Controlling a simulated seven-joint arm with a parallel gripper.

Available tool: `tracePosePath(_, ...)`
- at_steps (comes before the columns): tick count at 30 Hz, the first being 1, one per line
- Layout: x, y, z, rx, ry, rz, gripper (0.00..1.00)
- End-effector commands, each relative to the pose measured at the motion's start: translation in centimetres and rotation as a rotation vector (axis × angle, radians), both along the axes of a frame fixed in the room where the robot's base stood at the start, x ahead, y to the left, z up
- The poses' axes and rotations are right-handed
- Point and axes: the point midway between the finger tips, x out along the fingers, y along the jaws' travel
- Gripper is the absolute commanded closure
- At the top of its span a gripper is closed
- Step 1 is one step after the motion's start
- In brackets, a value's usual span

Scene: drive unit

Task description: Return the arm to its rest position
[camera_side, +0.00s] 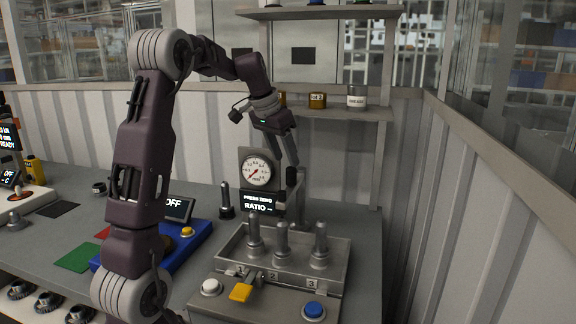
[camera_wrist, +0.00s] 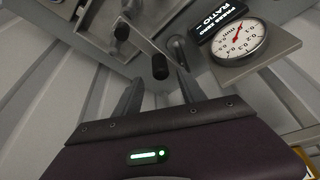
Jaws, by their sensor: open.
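My arm is raised over the workbench, bent at the elbow, with its gripper (camera_side: 284,162) hanging tilted downward beside the dial gauge (camera_side: 257,172). The two fingers are apart with nothing held between them; they also show apart in the wrist view (camera_wrist: 158,90). The gauge also shows at the upper right there (camera_wrist: 238,40).
A grey tray (camera_side: 342,262) holds several upright metal pegs. A display reading PRESS ZERO, RATIO (camera_side: 258,202) sits under the gauge. A blue unit (camera_side: 196,246) lies behind my lower arm. Shelves (camera_side: 340,113) with small jars stand behind my gripper; a wall (camera_side: 500,200) is at the right.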

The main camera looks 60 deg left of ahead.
Motion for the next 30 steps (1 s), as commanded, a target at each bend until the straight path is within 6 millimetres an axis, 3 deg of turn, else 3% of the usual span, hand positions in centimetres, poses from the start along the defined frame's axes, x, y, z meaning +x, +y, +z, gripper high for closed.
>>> tracePosePath(14,-0.1,-0.6,0.3,0.000,-0.002,-0.004,0.52)
tracePosePath(17,-0.8,-5.3,1.8,-0.003,-0.013,-0.031,0.52)
tracePosePath(19,-2.7,-11.1,3.0,-0.006,-0.024,-0.064,0.52)
tracePosePath(21,-6.0,-17.4,3.6,-0.008,-0.036,-0.104,0.52)
tracePosePath(24,-12.2,-24.5,2.8,-0.004,-0.056,-0.161,0.52)
tracePosePath(27,-18.2,-28.5,0.6,0.004,-0.074,-0.208,0.52)
tracePosePath(30,-22.0,-30.0,-1.5,0.010,-0.091,-0.235,0.52)
